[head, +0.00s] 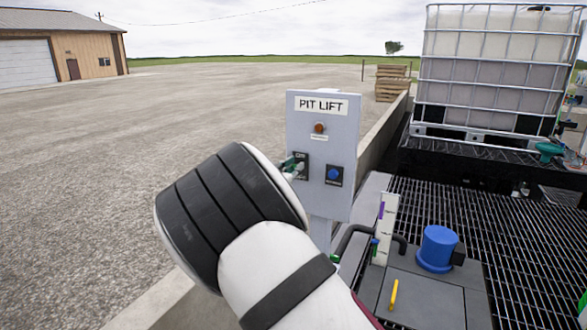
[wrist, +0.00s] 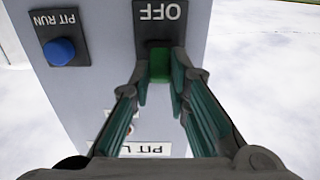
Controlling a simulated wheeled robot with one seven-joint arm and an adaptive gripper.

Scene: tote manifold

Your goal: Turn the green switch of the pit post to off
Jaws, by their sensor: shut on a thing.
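The pit post is a grey panel (head: 345,115) with a "PIT LIFT" sign on top, standing left of the grated deck in the head view. In the wrist view, which is upside down, the green switch (wrist: 159,68) sits on a dark plate beside the "OFF" label (wrist: 160,12). My gripper (wrist: 160,88) has its two green-padded fingers on either side of the switch, shut on it. In the head view my gripper (head: 292,165) reaches the panel's left side, and my wrist and fingers hide most of the switch. I cannot tell its exact angle.
A blue button (head: 334,174) is right of the switch; an orange-brown lamp (head: 319,127) is above. A blue-capped pump (head: 438,248), pipes and a yellow handle (head: 393,294) are at lower right. A caged tank (head: 490,75) stands behind. Open gravel lies left.

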